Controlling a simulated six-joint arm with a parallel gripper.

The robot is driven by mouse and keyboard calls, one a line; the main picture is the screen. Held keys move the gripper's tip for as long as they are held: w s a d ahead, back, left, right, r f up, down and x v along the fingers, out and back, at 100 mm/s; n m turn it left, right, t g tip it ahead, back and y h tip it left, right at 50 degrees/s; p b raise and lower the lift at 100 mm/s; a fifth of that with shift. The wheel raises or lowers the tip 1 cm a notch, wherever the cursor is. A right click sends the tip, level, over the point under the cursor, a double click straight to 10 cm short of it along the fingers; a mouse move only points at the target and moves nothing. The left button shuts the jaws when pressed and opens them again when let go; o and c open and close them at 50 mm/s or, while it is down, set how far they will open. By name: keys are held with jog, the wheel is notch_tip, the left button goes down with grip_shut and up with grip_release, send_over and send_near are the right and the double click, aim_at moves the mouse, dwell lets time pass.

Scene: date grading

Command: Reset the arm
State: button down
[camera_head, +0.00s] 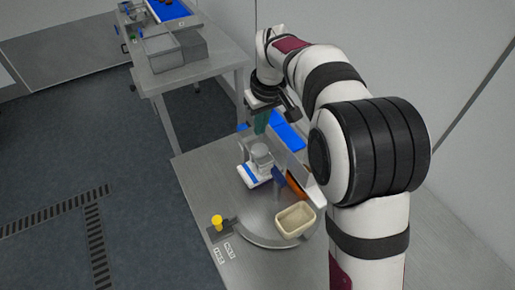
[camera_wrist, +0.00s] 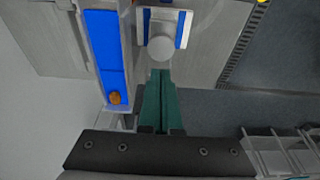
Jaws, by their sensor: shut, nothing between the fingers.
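My gripper (camera_head: 261,124) has green fingers and hangs over the far part of the metal table, above the blue conveyor strip and behind the white-and-blue device. In the wrist view the fingers (camera_wrist: 160,78) are together with nothing between them, and their tips point toward the device's grey round cup (camera_wrist: 160,46). My white arm reaches in from the right and hides part of the table.
The blue strip (camera_wrist: 106,45) carries a brown date (camera_wrist: 115,98) near its end. The white-and-blue device (camera_head: 253,176), a beige bin (camera_head: 296,220) and a yellow knob (camera_head: 217,222) stand on the table (camera_head: 200,190). A second bench (camera_head: 205,76) stands behind; floor is clear at left.

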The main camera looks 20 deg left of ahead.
jog(key=shift+r, duration=0.1)
dwell(0.3)
jog(key=s+d+r+m+g, duration=0.1)
jog(key=s+d+r+m, duration=0.1)
jog(key=s+d+m, duration=0.5)
jog(key=s+d+r+m, duration=0.2)
jog(key=s+d, duration=0.7)
jog(key=s, duration=0.3)
jog(key=s+d+f+m, duration=0.1)
jog(key=s+f+m, duration=0.1)
jog(key=s, duration=0.4)
jog(key=s+d+f+m, duration=0.1)
jog(key=s+d+m, duration=0.1)
jog(key=s, duration=0.4)
jog(key=shift+s+d+f+m+g, duration=0.2)
jog(key=shift+d+f+m+g, duration=0.15)
jog(key=shift+m, duration=0.45)
